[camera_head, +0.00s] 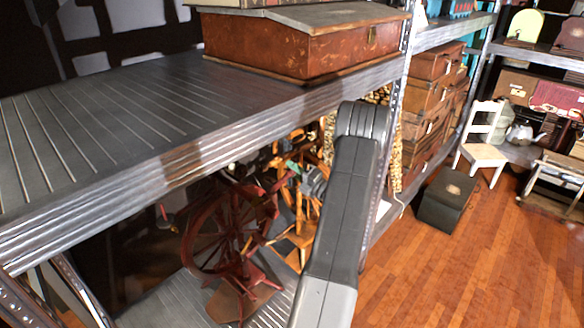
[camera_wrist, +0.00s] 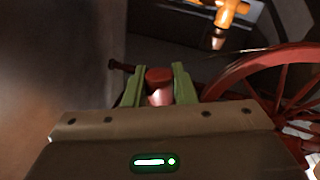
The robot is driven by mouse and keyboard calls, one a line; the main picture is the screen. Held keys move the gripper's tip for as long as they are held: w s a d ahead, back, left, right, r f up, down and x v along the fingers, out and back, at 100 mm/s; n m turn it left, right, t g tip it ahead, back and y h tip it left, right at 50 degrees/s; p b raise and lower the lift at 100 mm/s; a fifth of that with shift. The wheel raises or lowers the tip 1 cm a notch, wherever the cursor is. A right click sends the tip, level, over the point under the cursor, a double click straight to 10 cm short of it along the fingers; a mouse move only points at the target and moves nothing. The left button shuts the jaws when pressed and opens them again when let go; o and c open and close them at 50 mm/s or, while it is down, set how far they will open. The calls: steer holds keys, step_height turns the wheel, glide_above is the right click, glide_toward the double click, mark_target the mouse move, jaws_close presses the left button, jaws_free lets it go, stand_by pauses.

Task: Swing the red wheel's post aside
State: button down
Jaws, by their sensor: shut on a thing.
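The red wheel (camera_head: 188,240) is part of a spinning wheel on the lower shelf, under the grey upper shelf. Its rim and spokes also show at the right of the wrist view (camera_wrist: 237,72). A short red post (camera_wrist: 158,75) with a rounded end and a paler lower part stands between the green fingertips in the wrist view. My gripper (camera_wrist: 158,88) is shut on this post. The post's lower end is hidden behind the gripper body. In the head view my arm hides part of the space right of the wheel.
The upper shelf (camera_head: 120,120) overhangs the wheel and carries a red-brown wooden box (camera_head: 300,45). Orange wooden parts (camera_head: 297,190) stand right of the red wheel. A metal upright (camera_head: 398,110) stands beyond my arm. The wooden floor (camera_head: 440,270) is open at right.

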steer(key=shift+f, duration=0.25)
steer(key=c, duration=1.2)
jaws_free()
steer(key=shift+c, duration=0.2)
steer(key=b+v, duration=0.3)
steer(key=v, duration=1.1)
steer(key=shift+w+a+r, duration=0.1)
steer(key=p+x, duration=0.3)
steer(key=x, duration=1)
steer(key=shift+w+a+r, duration=0.1)
steer(key=shift+w+a, duration=0.15)
steer(key=shift+a, duration=0.05)
